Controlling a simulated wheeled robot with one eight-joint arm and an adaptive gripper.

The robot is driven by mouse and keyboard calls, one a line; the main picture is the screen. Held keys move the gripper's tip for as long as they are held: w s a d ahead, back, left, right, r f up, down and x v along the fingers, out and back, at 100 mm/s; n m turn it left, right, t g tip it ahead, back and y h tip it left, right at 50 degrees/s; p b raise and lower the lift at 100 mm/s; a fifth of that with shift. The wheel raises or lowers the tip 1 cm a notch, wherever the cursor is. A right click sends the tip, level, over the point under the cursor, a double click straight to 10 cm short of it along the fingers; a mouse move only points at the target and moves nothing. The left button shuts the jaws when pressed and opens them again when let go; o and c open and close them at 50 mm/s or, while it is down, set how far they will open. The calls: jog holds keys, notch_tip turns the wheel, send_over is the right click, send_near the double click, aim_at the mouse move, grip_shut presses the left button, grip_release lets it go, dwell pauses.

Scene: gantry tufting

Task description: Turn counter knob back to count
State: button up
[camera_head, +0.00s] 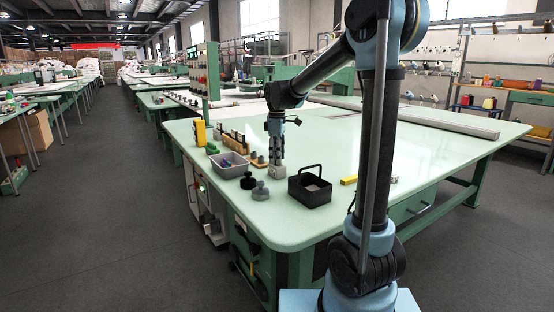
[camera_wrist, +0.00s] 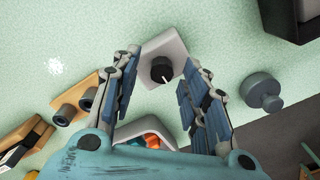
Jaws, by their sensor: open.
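The counter knob (camera_wrist: 162,68) is a small dark round knob with a white pointer line. It sits on a pale grey block-shaped housing (camera_wrist: 165,46). In the wrist view the pointer aims toward the bottom of the picture, slightly right. My gripper (camera_wrist: 164,62) is open, with one finger on each side of the knob and visible gaps between. I cannot tell how far above the knob the fingertips are. In the head view my gripper (camera_head: 276,160) points straight down over the housing (camera_head: 277,172) on the table; the knob is hidden there.
On the green table (camera_head: 340,200) a grey bin (camera_head: 218,171) with colored items stands left of the housing. A black caddy (camera_head: 310,187) stands to the right. Dark grey knobbed weights (camera_head: 260,191) stand in front. A wooden block (camera_wrist: 80,98) with dark cylinders is nearby.

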notch_tip(320, 180, up, 11)
dwell(0.5)
jog(key=shift+w, duration=0.1)
